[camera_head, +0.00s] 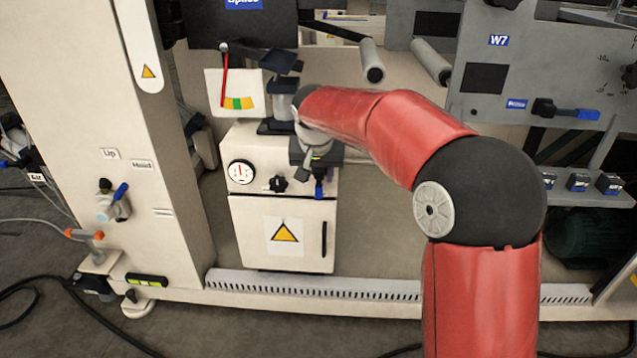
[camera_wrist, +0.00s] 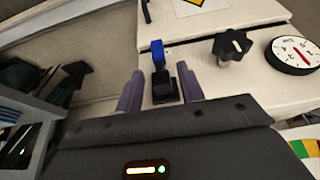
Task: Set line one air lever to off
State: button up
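A blue-tipped lever (camera_head: 319,187) with a black base is on the front of a cream cabinet (camera_head: 267,210), at its upper right. My gripper (camera_head: 317,165) is over that upper right corner, partly covering the lever's base. In the wrist view, the blue lever tip (camera_wrist: 158,52) stands between the two purple-grey fingertips of my gripper (camera_wrist: 160,82). The fingers are apart, with a gap visible on each side of the lever. No readable label shows that this is the line one air lever.
A round gauge (camera_head: 241,171) and a black star knob (camera_head: 278,184) sit left of the lever. Another blue lever (camera_head: 121,192) is on the left column, and one (camera_head: 585,114) is on the right panel. A roller (camera_head: 372,60) hangs above my forearm.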

aim_at(319, 183)
jog(key=x, duration=0.5)
jog(key=shift+f, duration=0.4)
grip_shut()
